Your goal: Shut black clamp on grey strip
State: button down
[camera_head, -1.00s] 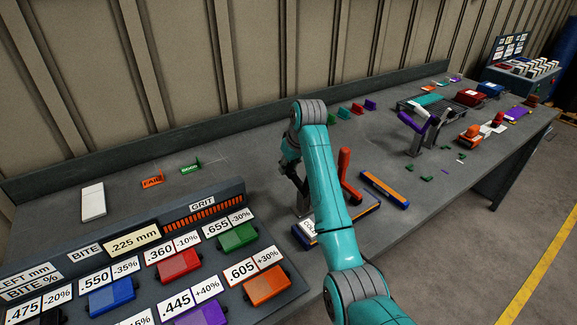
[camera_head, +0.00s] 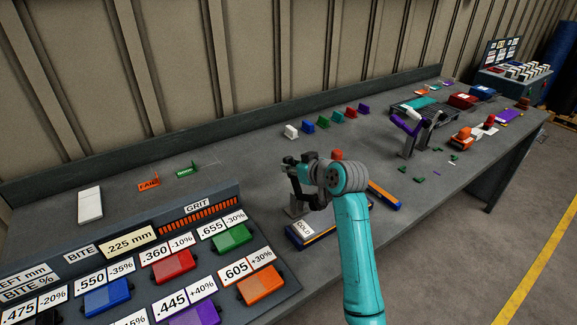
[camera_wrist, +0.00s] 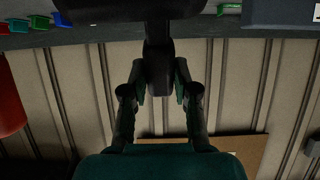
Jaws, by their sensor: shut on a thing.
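My gripper (camera_head: 293,172) is at the mid-left of the bench in the head view, above a grey upright post (camera_head: 295,207). In the wrist view my gripper (camera_wrist: 160,80) has its two fingers around a black bar, which looks like the handle of the black clamp (camera_wrist: 158,58). The fingers are shut on it. The clamp's jaw is hidden by my gripper and arm. I cannot make out the grey strip. A base labelled COLD (camera_head: 306,230) lies under the post.
A red handle (camera_head: 337,154) stands just behind my wrist and also shows in the wrist view (camera_wrist: 10,100). A blue-and-orange bar (camera_head: 386,194) lies right of my arm. Several coloured blocks (camera_head: 322,122) line the back. A purple-handled clamp (camera_head: 406,124) stands farther right.

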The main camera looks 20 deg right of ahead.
aim_at(301, 194)
jog(key=shift+s+d+t+y, duration=0.2)
jog(key=shift+s+t+y, duration=0.05)
jog(key=shift+s+t, duration=0.45)
jog(key=shift+s+d+t+y, duration=0.3)
jog(key=shift+s+t, duration=0.35)
jog(key=shift+t, duration=0.2)
jog(key=shift+s+d+t+y, duration=0.15)
jog(key=shift+s+t+y, duration=0.1)
jog(key=shift+s+t, duration=0.45)
jog(key=c, duration=0.9)
grip_release()
jog(key=v, duration=1.2)
jog(key=shift+f, duration=0.1)
jog(key=shift+s, duration=0.1)
